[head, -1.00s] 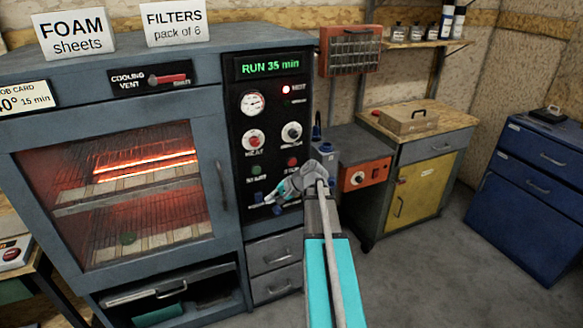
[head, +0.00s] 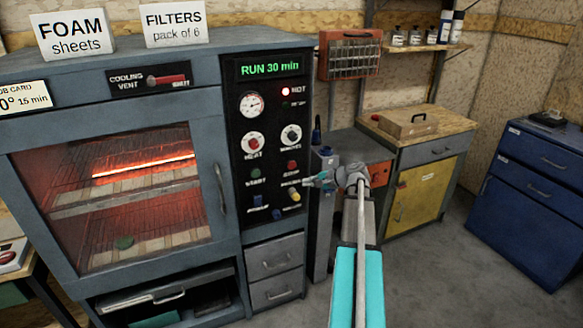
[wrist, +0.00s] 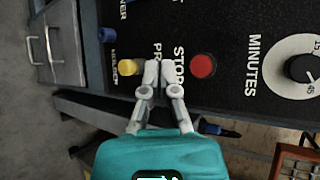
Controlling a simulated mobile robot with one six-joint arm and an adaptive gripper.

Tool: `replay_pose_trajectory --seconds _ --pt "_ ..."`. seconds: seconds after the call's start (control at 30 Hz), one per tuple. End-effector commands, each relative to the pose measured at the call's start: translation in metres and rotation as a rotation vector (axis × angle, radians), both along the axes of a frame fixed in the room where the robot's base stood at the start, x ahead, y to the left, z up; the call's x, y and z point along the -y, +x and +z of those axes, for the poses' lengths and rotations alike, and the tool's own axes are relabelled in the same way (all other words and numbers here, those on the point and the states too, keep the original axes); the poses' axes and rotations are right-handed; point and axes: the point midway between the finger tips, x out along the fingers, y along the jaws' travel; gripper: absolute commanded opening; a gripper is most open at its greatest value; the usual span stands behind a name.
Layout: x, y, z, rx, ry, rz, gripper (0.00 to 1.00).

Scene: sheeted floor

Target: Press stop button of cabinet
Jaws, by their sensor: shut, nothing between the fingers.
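The grey cabinet (head: 231,60) has a black control panel on its right side. The red stop button (head: 292,166) sits below the minutes knob (head: 291,135) and right of the green start button (head: 255,172). In the wrist view the stop button (wrist: 203,66) is clear, beside its STOP label. My gripper (head: 308,181) is shut and empty in front of the panel's right edge, slightly below and right of the stop button. In the wrist view my gripper tips (wrist: 158,66) lie between the red button and a yellow button (wrist: 127,67), seemingly apart from both.
The yellow button (head: 295,195) and blue controls (head: 257,200) sit lower on the panel. The display (head: 268,68) reads RUN 30 min. An orange box (head: 381,174) and yellow-doored bench (head: 418,190) stand to the right. Floor is open in front.

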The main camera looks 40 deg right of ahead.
Motion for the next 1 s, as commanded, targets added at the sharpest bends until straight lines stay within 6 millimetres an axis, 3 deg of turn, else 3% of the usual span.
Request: replay_pose_trajectory --seconds 0.37,1.0 --pt "0.004 0.017 0.0 0.0 -0.001 0.002 0.0" --pt "0.018 0.077 0.0 0.0 -0.001 0.002 0.0"
